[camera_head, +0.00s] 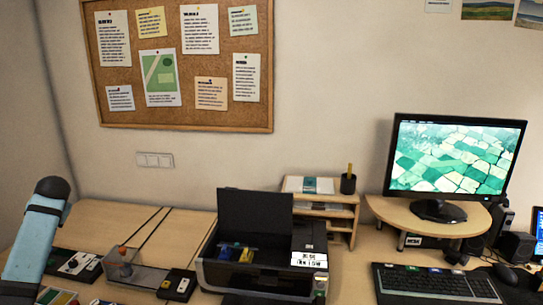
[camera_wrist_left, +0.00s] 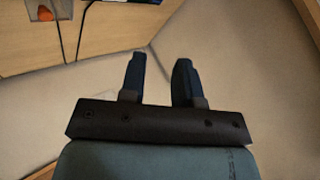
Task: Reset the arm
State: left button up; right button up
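My left gripper (camera_wrist_left: 158,70) shows in the left wrist view with two dark fingers held apart. The gap between them is empty, and only a pale, plain surface shows beyond them. In the head view a light blue part of my left arm (camera_head: 36,245) with a black rounded end rises at the lower left edge. The gripper's fingers cannot be made out there. My right arm and right gripper are in neither view.
A wooden desk (camera_head: 118,216) holds a clear bin (camera_head: 122,270), a black printer (camera_head: 262,270) with its lid up, a small wooden shelf (camera_head: 338,212), a monitor (camera_head: 450,160) and a keyboard (camera_head: 432,283). A corkboard (camera_head: 225,60) hangs on the wall.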

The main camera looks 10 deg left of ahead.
pick_arm(q)
jog(key=s+a+r+y, duration=0.1)
jog(key=s+a+r, duration=0.25)
jog(key=a, duration=0.25)
jog(key=s+d+f+m+t+h, duration=0.1)
jog(key=s+d+f+m+t, duration=0.15)
jog(key=d+f, duration=0.7)
jog(key=s+d+f+m+t+h, duration=0.1)
jog(key=d+f+m+t, duration=0.4)
jog(key=f, duration=0.7)
jog(key=s+d+f+m+h, duration=0.3)
jog(key=s+d+f+h, duration=0.2)
jog(key=s+d+f, duration=0.95)
jog(key=s+d+f+h, duration=0.2)
jog(key=s+d+h, duration=0.3)
jog(key=s+d, duration=0.75)
jog(key=w+d+r+n, duration=0.1)
jog(key=d+n, duration=0.3)
jog(key=d, duration=1)
notch_tip(320, 180, up, 8)
jog(key=p, duration=0.8)
jog(key=shift+w+a, duration=0.15)
jog(key=shift+w, duration=0.05)
